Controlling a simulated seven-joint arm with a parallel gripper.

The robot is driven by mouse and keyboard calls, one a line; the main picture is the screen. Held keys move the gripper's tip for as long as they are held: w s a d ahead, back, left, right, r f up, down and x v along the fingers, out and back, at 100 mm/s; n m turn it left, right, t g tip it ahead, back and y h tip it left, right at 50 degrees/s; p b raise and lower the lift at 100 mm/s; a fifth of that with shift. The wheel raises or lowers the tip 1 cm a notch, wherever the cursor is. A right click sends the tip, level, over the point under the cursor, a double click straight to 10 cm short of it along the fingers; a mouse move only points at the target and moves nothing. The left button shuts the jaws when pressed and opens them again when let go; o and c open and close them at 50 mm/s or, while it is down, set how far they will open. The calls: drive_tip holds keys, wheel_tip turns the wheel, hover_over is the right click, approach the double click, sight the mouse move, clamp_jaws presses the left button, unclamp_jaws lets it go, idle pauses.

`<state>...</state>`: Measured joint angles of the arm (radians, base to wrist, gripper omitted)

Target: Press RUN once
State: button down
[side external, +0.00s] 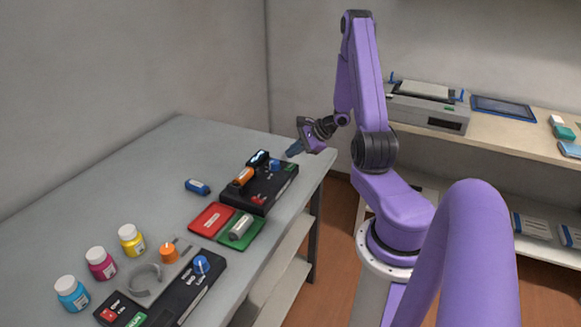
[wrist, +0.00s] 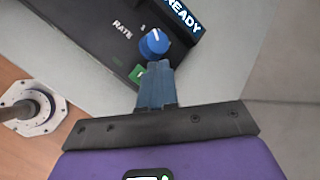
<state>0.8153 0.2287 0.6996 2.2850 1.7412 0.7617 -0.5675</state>
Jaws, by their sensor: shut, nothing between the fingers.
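My gripper (side external: 292,151) is shut and empty, its blue fingertips pointing down just above the right end of the far black control unit (side external: 262,184). In the wrist view the closed fingertips (wrist: 156,72) overlap a green button (wrist: 138,74) and partly hide it; its label cannot be read. The same green button (side external: 291,167) shows in the side view below the fingertips, with a small gap seeming to lie between. Beside it is a blue knob (wrist: 155,42) marked RATE, and a display (wrist: 184,15) reading READY. A red button (side external: 258,200) sits at the unit's other end.
A second black unit (side external: 180,290) with a blue knob, and several toner bottles (side external: 101,263), stand nearer.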

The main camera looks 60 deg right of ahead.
sight(293, 167)
drive_tip(key=shift+f, duration=0.85)
drive_tip(key=shift+f, duration=0.15)
idle(1.4)
drive_tip(key=shift+f, duration=0.3)
drive_tip(key=shift+f, duration=0.4)
idle(0.7)
idle(0.4)
drive_tip(key=shift+r, duration=0.85)
drive_tip(key=shift+r, duration=2.5)
